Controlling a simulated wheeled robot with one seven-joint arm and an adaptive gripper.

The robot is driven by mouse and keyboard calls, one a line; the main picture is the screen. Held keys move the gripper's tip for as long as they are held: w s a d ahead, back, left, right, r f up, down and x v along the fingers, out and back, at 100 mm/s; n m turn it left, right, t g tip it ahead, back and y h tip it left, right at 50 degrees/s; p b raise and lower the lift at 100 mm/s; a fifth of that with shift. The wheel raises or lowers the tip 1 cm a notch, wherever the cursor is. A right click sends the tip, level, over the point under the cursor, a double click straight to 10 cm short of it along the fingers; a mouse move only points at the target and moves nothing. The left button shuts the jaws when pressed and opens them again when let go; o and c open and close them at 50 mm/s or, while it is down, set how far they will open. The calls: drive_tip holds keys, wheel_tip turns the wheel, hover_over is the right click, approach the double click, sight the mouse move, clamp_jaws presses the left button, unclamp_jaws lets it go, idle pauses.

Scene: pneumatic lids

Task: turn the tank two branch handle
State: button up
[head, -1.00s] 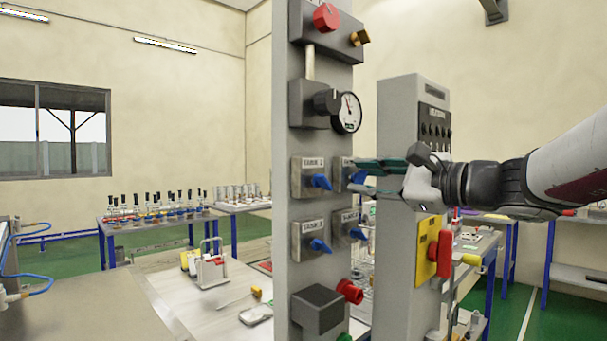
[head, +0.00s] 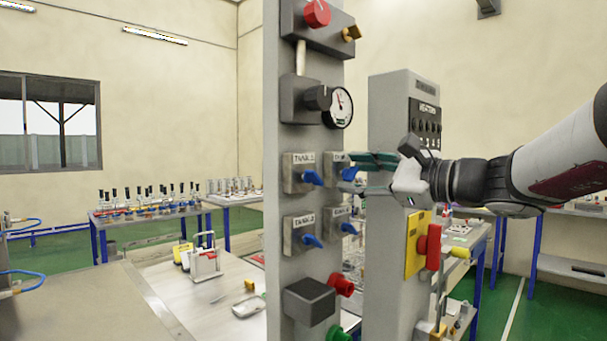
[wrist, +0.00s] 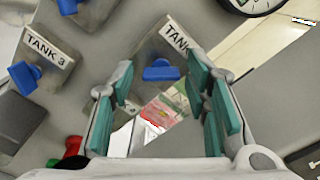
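The upper right valve (head: 335,180) on the grey panel has a blue handle (head: 349,173); its label in the wrist view (wrist: 177,33) reads TANK, with the number covered by a finger. My gripper (head: 353,165) has come in from the right, close to this handle, and partly covers the valve. In the wrist view, my green-padded fingers are open (wrist: 160,68), with the blue handle in the picture gap between their tips. I cannot tell whether they touch it. The handle lies along its label's side, and nothing is gripped.
Three neighbouring blue handles are upper left (head: 312,178), lower left (head: 312,240) and lower right (head: 348,229); the lower left is labelled TANK 3 (wrist: 43,50). A gauge (head: 342,108) sits above. A grey column (head: 390,250) with a red handle (head: 430,247) stands close behind my gripper.

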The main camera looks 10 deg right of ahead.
drive_tip(key=shift+s+d, duration=0.1)
drive_tip(key=v, duration=1.1)
drive_tip(key=shift+s+d, duration=0.2)
drive_tip(key=shift+s, duration=0.1)
drive_tip(key=shift+a, duration=0.1)
drive_tip(key=s+a+f+n+g+h+p, duration=0.2)
drive_tip(key=s+a+f+n+g, duration=0.6)
drive_tip(key=s+a+f, duration=0.25)
drive_tip(key=s+d+f+n+g+h+p, duration=0.2)
drive_tip(key=s+d+f+n+h, duration=0.2)
drive_tip(key=s+f+n+h, duration=0.4)
drive_tip(key=s+f+n, duration=0.3)
drive_tip(key=s+n, duration=0.1)
drive_tip(key=shift+h, duration=0.3)
